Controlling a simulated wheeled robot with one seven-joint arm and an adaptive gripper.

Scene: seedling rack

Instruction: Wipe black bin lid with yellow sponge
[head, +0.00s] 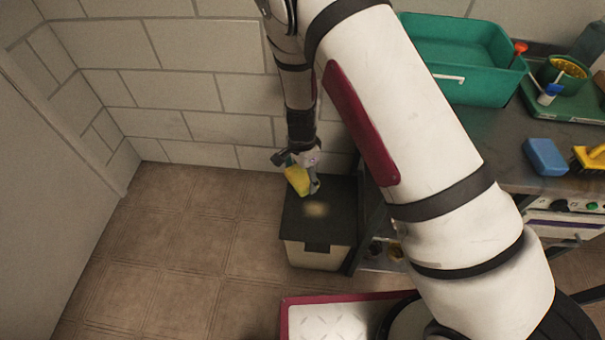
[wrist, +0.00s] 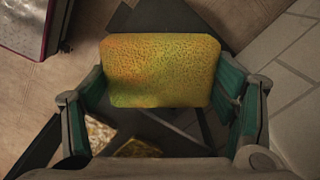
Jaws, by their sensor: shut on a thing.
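The yellow sponge (head: 298,179) is held in my gripper (head: 297,170), above the back part of the black bin lid (head: 312,225). In the wrist view the sponge (wrist: 160,72) fills the gap between the two green-padded fingers of my gripper (wrist: 162,90). The bin has a pale body and stands on the floor. A lighter, tan patch (head: 316,209) shows on the lid near its middle. I cannot tell whether the sponge touches the lid. Part of the lid is hidden behind the sponge and gripper.
The bin stands near the block wall (head: 160,90). To its right is a bench with a teal tub (head: 462,93), a blue sponge (head: 545,156) and a yellow brush (head: 589,158). The tiled floor (head: 165,250) left of the bin is clear.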

